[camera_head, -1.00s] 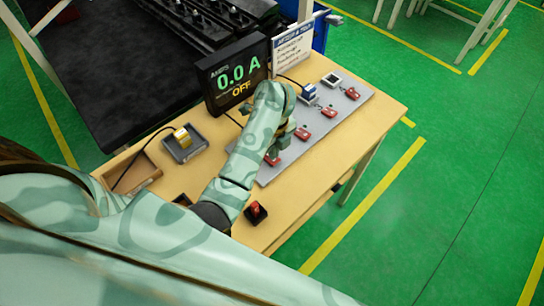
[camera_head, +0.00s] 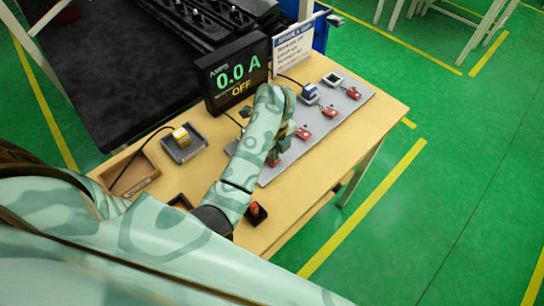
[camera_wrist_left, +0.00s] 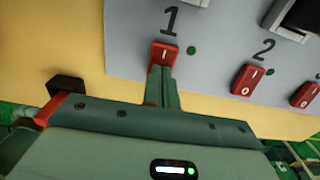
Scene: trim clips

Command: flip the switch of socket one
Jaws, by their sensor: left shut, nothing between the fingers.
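The red rocker switch of socket one (camera_wrist_left: 164,53) sits on the grey panel below the printed "1" in the left wrist view. My left gripper (camera_wrist_left: 162,76) is shut and empty, its fingertips at the lower edge of that switch. I cannot tell whether they touch it. In the head view my left gripper (camera_head: 273,159) is over the near-left end of the grey panel (camera_head: 318,133) and hides most of that switch. A green dot (camera_wrist_left: 191,50) is beside the switch. The meter (camera_head: 235,75) reads 0.0 A and OFF. My right gripper is not in view.
Switch two (camera_wrist_left: 246,80) is to the right of switch one. A blue plug (camera_head: 309,92) sits in a socket on the panel. A yellow plug (camera_head: 181,136) rests on a grey holder at left. A red button (camera_head: 255,210) stands near the table's front edge.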

